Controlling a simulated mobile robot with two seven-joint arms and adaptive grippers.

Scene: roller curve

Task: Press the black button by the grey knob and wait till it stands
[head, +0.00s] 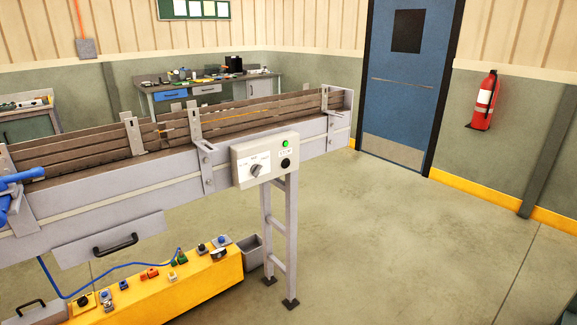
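A bright green lamp or button (285,144) is above the label. Neither of my grippers shows, and nothing covers the box. This single picture does not tell whether the conveyor is moving.
A yellow bench (215,281) with several small switches stands below the conveyor, beside a grey bin (249,251). A grey support leg (291,240) stands under the box. A blue object (6,200) is at the left edge. The floor (400,240) to the right is clear.

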